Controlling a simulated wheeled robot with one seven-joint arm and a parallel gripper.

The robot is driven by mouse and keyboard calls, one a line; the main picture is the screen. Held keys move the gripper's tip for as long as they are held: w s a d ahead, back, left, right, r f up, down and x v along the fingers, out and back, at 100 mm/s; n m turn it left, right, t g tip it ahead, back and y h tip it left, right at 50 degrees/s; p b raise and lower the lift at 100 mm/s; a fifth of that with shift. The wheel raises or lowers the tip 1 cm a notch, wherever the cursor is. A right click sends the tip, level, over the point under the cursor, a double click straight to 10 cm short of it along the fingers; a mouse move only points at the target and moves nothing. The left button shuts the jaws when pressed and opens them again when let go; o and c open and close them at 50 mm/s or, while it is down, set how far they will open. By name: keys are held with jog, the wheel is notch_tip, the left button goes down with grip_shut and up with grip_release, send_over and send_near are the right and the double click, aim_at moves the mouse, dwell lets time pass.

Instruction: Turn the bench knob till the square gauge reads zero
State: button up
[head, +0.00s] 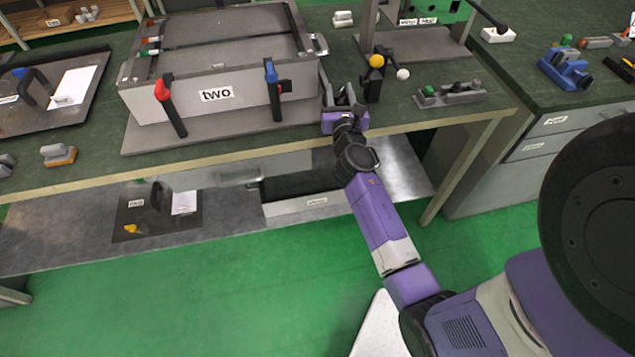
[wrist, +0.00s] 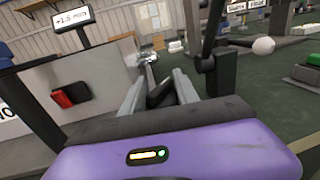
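My gripper (head: 340,92) is at the right front corner of the grey box marked "two" (head: 180,107), low over the bench top. In the wrist view its two grey fingers (wrist: 160,80) stand apart. A dark piece (wrist: 160,94) shows between them; I cannot tell whether they touch it. A small white display (wrist: 72,19) on a dark stem reads about "+1.0 mm"; its digits are blurred. Just right of my gripper stands a black post with a yellow ball (head: 376,61) and a white ball (head: 403,74). The white ball also shows in the wrist view (wrist: 263,46). I cannot tell which part is the bench knob.
The box has a red lever (head: 163,91) and a blue lever (head: 271,72) in front. A grey block with a green button (head: 450,94) lies right of the post. A green panel on a stand (head: 425,10) is behind. Bare bench lies between the post and this block.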

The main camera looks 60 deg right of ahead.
jog(key=shift+r+n+t+y+p, duration=0.15)
jog(key=shift+n+t+y+p, duration=0.35)
jog(key=shift+p, duration=0.45)
jog(key=shift+n+t+p, duration=0.3)
jog(key=shift+t+p, duration=0.2)
jog(key=shift+s+a+f+y, duration=0.15)
jog(key=shift+a+f+y, duration=0.05)
jog(key=shift+a+y, duration=0.1)
jog(key=s+a+m+t+y, duration=0.1)
jog(key=s+a+m+y, duration=0.2)
jog(key=a, duration=1.1)
jog(key=s+a+m+t+y, duration=0.2)
jog(key=s+a+m, duration=0.3)
jog(key=a, duration=0.9)
jog(key=shift+s+a+f+m+y, duration=0.35)
jog(key=shift+m+y, duration=0.35)
jog(key=shift+m, duration=0.7)
